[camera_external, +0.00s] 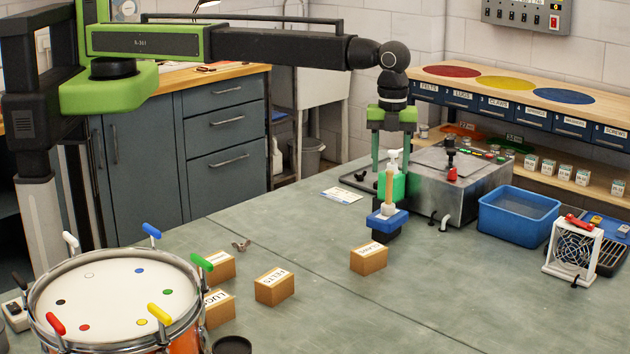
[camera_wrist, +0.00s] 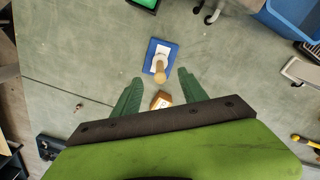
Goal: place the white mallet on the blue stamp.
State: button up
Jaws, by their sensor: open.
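The blue stamp (camera_external: 386,219) has a blue base and an upright wooden handle. It stands on the bench below my gripper. In the wrist view the stamp (camera_wrist: 160,59) lies beyond my fingertips, with a white label on its base. My gripper (camera_external: 392,165) points down and is open; its two green fingers (camera_wrist: 160,82) are spread, with nothing held between them. A white-handled piece (camera_external: 70,240), possibly the white mallet, sits at the drum's far-left rim. No other white mallet is plain in either view.
Cardboard boxes (camera_external: 369,261) stand in front of the stamp and near the drum (camera_external: 110,290). A metal machine (camera_external: 460,190) and a blue bin (camera_external: 515,215) stand right.

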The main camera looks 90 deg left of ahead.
notch_tip(320, 180, up, 3)
jog(key=shift+f+p, duration=0.1)
jog(key=shift+p, duration=0.6)
jog(key=shift+f, duration=0.1)
jog(key=s+a+n, duration=0.6)
jog(key=s+a, duration=0.2)
jog(key=a, duration=0.5)
jog(key=s+a+n, duration=0.7)
jog(key=a, duration=0.7)
jog(key=s+a+n, duration=0.6)
jog(key=s+a, duration=0.2)
jog(key=a, duration=0.6)
jog(key=shift+s+n, duration=0.3)
jog(key=shift+n, duration=0.1)
